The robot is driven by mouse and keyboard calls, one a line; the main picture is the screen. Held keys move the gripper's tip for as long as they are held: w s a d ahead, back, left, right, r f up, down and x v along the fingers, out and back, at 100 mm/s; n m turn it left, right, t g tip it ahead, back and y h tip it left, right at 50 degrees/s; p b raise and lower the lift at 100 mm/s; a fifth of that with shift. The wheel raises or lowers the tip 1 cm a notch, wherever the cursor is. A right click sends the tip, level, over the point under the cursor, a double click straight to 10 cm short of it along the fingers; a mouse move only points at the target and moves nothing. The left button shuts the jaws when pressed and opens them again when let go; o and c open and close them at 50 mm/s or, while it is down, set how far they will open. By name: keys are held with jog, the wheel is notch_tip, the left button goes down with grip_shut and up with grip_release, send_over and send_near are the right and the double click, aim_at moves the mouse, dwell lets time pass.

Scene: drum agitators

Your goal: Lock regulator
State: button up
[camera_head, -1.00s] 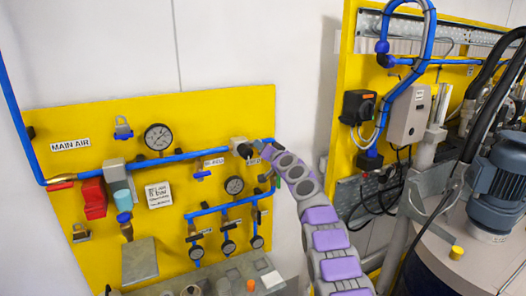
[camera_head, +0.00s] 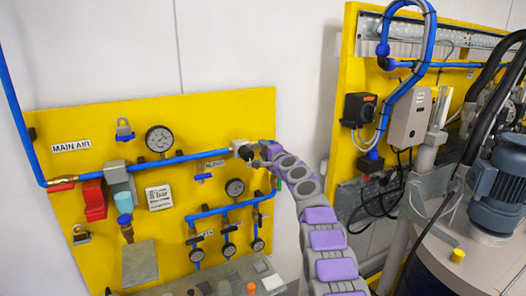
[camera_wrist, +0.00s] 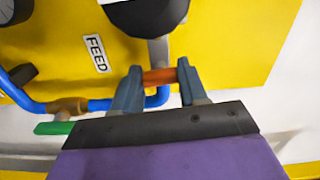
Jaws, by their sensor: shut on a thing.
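In the head view the regulator (camera_head: 239,147), a pale body with a dark knob, sits at the right end of the upper blue pipe on the yellow panel. My gripper (camera_head: 258,163) is close beside its right side; its fingers are small and hard to make out there. In the wrist view a large black round part (camera_wrist: 148,14), likely the regulator knob, is cut off at the top edge. A grey tab (camera_wrist: 158,50) comes down from it to an orange-brown bar (camera_wrist: 160,78). My gripper (camera_wrist: 158,73) is shut on this bar, one finger at each end.
Blue piping (camera_wrist: 100,105) and a green handle (camera_wrist: 53,128) lie close beside my fingers. A second yellow frame (camera_head: 345,90) and a motor (camera_head: 497,185) stand at right.

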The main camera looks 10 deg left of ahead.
jog(key=shift+w+d+f+m, duration=0.15)
jog(key=shift+f+m, duration=0.1)
jog(key=shift+m, duration=0.35)
jog(key=o, duration=0.7)
jog(key=shift+c, duration=0.2)
jog(key=o, duration=0.4)
jog(key=shift+w+d, duration=0.1)
jog(key=shift+d, duration=0.05)
jog(key=shift+r, duration=0.1)
jog(key=shift+s, duration=0.2)
jog(key=b+v, duration=1.6)
jog(key=v, duration=0.1)
